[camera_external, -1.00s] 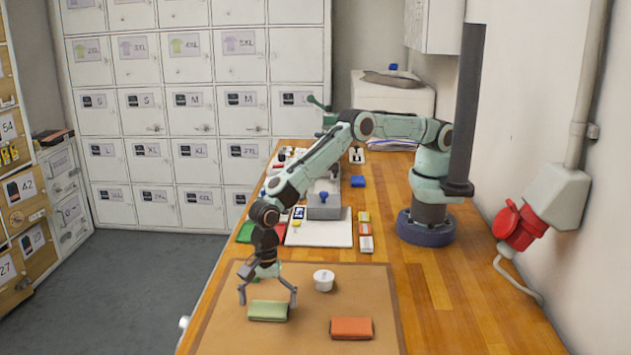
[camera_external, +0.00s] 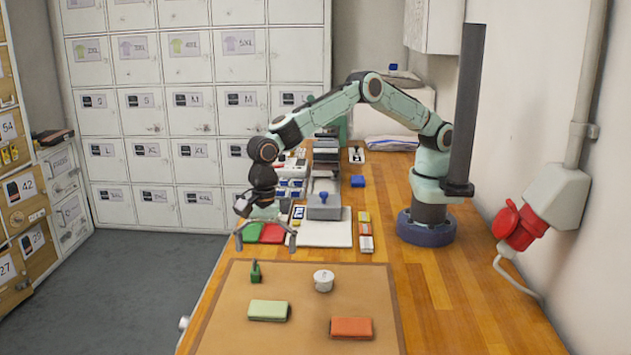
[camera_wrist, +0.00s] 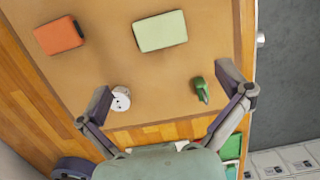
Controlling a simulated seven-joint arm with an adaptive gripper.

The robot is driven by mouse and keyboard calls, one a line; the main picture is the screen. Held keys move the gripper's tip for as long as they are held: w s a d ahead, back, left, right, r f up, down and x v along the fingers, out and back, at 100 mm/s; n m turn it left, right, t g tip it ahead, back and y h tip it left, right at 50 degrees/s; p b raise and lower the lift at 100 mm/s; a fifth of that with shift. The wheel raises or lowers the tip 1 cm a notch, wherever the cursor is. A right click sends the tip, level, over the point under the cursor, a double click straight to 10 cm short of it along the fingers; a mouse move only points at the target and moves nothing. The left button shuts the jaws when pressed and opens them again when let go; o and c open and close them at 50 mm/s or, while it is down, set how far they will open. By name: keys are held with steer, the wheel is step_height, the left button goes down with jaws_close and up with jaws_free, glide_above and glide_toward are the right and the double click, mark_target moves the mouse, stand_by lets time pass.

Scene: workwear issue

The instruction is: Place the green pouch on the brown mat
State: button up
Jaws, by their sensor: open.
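The green pouch (camera_external: 268,311) lies flat on the brown mat (camera_external: 225,325), towards its left front in the external view. In the wrist view the pouch (camera_wrist: 160,31) lies on the mat (camera_wrist: 120,60) beyond my fingertips. My gripper (camera_external: 266,243) is open and empty, raised above the table near the mat's back edge. In the wrist view its two fingers (camera_wrist: 163,90) are spread wide, with the pouch apart from them. Nothing hides the pouch.
An orange pouch (camera_external: 351,328) lies on the mat's right side. A white round pot (camera_external: 323,280) and a small dark green object (camera_external: 255,272) stand near the mat's back. A white board (camera_external: 326,235) and several small items lie behind the mat.

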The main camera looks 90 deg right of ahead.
steer(key=s+d+r+n, duration=0.3)
steer(key=d+r+n, duration=0.15)
steer(key=d, duration=0.35)
steer(key=s+d+r+n+h, duration=0.1)
steer(key=s+d+r+n, duration=0.15)
steer(key=d+r, duration=0.4)
steer(key=s+d+r+n, duration=0.3)
steer(key=d+r+n, duration=0.1)
steer(key=d, duration=0.6)
steer(key=s+d+f+n, duration=0.1)
steer(key=s+d+n, duration=0.3)
steer(key=s, duration=0.5)
steer(key=s+d+f+n, duration=0.2)
steer(key=s+d+n, duration=0.2)
steer(key=s, duration=0.5)
steer(key=shift+d, duration=0.65)
